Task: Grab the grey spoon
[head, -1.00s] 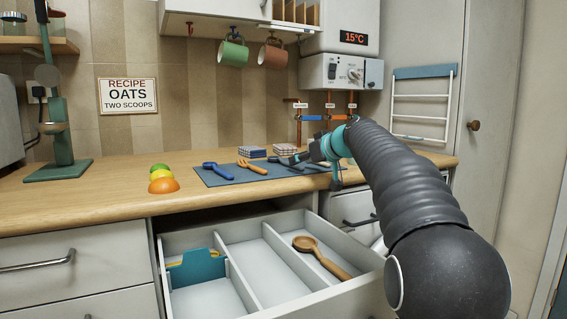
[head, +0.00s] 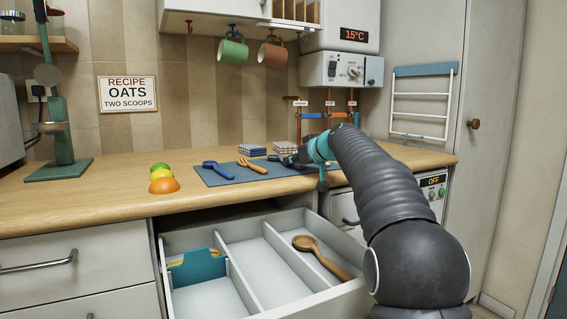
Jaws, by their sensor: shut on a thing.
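A blue-grey mat (head: 225,178) lies on the wooden counter, with a blue spoon (head: 216,168) and an orange fork (head: 252,166) on its left and middle parts. My gripper (head: 287,158) is at the right part of the mat, low over it. It is shut on a small grey thing, which seems to be the grey spoon (head: 274,157). Only a little of the spoon shows left of the fingers; the rest is hidden by my gripper and arm. I cannot tell whether it still touches the mat.
An open drawer (head: 243,252) below holds a wooden spoon (head: 318,256) and a teal piece (head: 196,268). Colored half-domes (head: 163,183) stand left of the mat. Mugs (head: 233,52) hang above.

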